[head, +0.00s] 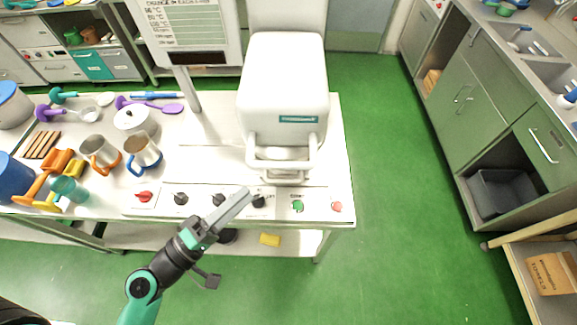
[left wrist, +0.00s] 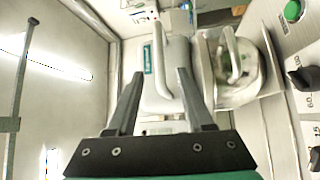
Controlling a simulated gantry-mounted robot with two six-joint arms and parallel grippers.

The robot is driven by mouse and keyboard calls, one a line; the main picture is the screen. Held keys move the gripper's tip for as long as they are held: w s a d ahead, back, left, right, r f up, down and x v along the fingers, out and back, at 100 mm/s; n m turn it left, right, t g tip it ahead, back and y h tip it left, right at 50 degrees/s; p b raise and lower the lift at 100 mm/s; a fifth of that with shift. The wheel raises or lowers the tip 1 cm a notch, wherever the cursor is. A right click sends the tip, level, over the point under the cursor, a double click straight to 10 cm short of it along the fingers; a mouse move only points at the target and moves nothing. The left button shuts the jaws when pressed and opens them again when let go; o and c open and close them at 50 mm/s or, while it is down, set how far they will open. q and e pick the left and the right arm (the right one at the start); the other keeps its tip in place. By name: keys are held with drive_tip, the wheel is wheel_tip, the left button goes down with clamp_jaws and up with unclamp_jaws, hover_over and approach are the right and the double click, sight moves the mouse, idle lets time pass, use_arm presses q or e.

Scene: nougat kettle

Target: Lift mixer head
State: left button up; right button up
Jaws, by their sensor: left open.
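The white mixer head (head: 284,90) is a large rounded box with a teal label, at the back right of the white counter unit. A pale bar handle (head: 282,165) spans its lower front. My left gripper (head: 243,198) is in front of the control panel, below and left of the handle, apart from it. In the left wrist view, the gripper (left wrist: 160,73) has its fingers spread with nothing held. The white mixer head (left wrist: 150,88) and the handle (left wrist: 163,60) show beyond the fingertips. My right gripper is not in view.
The control panel (head: 160,205) carries a red knob, several dark knobs, a green button (head: 298,206) and a red button (head: 337,206). Metal mugs (head: 142,152), a white pot (head: 130,118) and utensils stand at the left. A sign on a post (head: 187,80) stands left of the mixer.

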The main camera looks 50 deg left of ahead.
sight(281, 162)
use_arm(q)
drive_tip(key=w+p, duration=0.1)
drive_tip(key=w, duration=0.2)
drive_tip(key=w+r+p, duration=0.1)
drive_tip(key=w+p, duration=0.1)
drive_tip(key=w, duration=0.2)
drive_tip(key=w+p, duration=0.2)
drive_tip(key=w, duration=0.1)
drive_tip(key=shift+w+r, duration=0.15)
drive_tip(key=shift+r, duration=0.25)
drive_tip(key=shift+w+f, duration=0.1)
drive_tip(key=shift+w, duration=0.5)
drive_tip(key=shift+c, duration=0.4)
clamp_jaws()
drive_tip(key=shift+p, duration=0.3)
